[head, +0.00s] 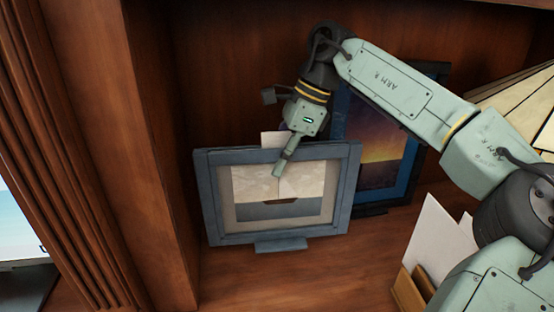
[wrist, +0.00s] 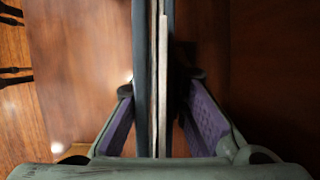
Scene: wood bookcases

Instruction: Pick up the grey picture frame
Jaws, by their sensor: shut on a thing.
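The grey picture frame (head: 203,198) stands upright and slightly tilted in the picture, on the wooden shelf, with a grey foot (head: 281,244) under its lower edge. It holds a pale picture with a dark band below. My gripper (head: 281,172) reaches over its top edge from above, one finger in front of the picture. In the wrist view, the frame shows edge-on as a dark upright strip (wrist: 145,70) between the purple-padded fingers of my gripper (wrist: 159,120). The fingers are shut on it. The finger behind the frame is hidden in the head view.
A blue picture frame (head: 408,165) with a sunset picture stands close behind, to the right. White papers in a tan holder (head: 410,290) stand at the lower right. A wooden bookcase upright (head: 150,150) is close on the left. The shelf in front is clear.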

